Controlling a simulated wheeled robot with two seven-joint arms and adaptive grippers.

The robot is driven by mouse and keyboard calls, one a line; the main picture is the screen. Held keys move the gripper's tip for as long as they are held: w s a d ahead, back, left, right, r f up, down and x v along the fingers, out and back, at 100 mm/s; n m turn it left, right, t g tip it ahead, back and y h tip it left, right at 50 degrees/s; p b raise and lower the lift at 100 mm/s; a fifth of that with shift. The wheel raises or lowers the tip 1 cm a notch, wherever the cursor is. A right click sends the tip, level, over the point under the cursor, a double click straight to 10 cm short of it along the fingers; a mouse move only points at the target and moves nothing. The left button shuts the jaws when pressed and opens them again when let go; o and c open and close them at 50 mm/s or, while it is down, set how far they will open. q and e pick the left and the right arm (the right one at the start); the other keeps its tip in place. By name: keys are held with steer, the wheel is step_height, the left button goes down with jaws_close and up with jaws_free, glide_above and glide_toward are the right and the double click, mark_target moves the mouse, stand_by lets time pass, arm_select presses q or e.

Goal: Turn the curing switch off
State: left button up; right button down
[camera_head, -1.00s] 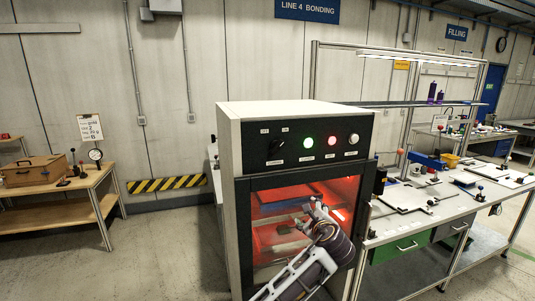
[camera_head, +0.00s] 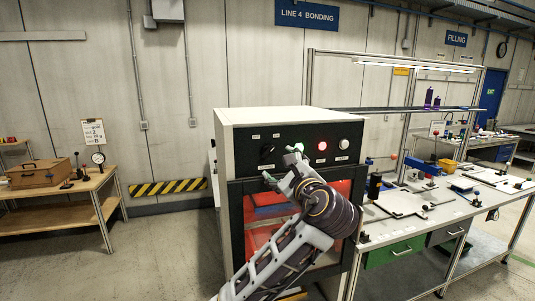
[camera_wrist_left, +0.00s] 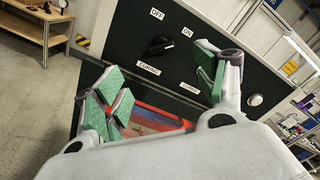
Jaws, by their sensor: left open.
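The curing switch (camera_head: 268,152) is a black rotary knob on the oven's dark control panel, at the panel's left. The left wrist view shows the knob (camera_wrist_left: 157,46) below the OFF and ON labels and above the CURING label. Its handle is turned toward the ON side. My left gripper (camera_head: 284,165) is open and empty in front of the panel, just below and right of the knob. In the left wrist view its green-padded fingers (camera_wrist_left: 160,84) are spread wide, with the knob ahead between them and apart from them. My right gripper is in neither view.
The panel also has a red light (camera_head: 322,146) and a white knob (camera_head: 344,144); the gripper hides the green light. The oven window (camera_head: 338,188) glows red below. A workbench (camera_head: 415,222) with fixtures stands right, a wooden table (camera_head: 75,188) left, with open floor between table and oven.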

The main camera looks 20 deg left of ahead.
mark_target(268, 152)
arm_select(q)
steer(key=p+x, duration=0.3)
steer(key=x, duration=0.9)
steer(key=shift+s, duration=0.1)
steer(key=shift+p+x, duration=0.3)
steer(key=shift+x, duration=0.65)
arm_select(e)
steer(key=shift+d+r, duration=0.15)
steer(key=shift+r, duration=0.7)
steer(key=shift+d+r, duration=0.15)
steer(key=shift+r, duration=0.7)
arm_select(q)
steer(key=c, duration=1)
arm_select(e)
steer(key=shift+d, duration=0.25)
